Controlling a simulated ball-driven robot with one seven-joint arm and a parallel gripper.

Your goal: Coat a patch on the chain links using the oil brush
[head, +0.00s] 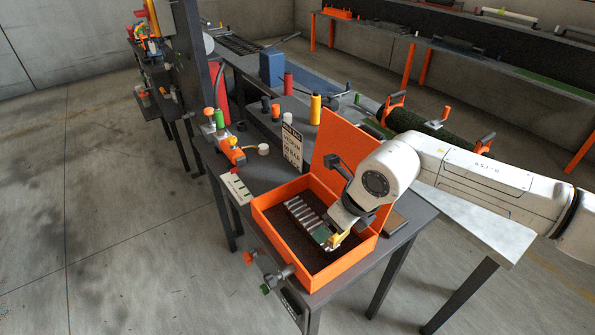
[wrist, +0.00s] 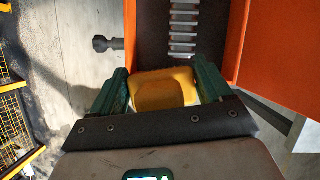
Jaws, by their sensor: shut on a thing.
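The chain links (head: 300,211) are a row of silvery bars lying inside an open orange box (head: 327,286). They also show in the wrist view (wrist: 183,30), ahead of my gripper. My gripper (head: 334,238) is low inside the box, at the near right end of the row. In the wrist view, my gripper's (wrist: 161,78) green fingers are shut on a yellow block (wrist: 164,92), which I take to be the oil brush. Its bristles are hidden, and I cannot tell whether it touches the links.
The raised orange lid (head: 345,139) stands behind the box, close to my arm. A sign (head: 292,146) stands behind the box. Bottles, spools and fittings crowd the bench to the left and back. Knobs (head: 279,274) stick out at the front edge. Open floor lies left.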

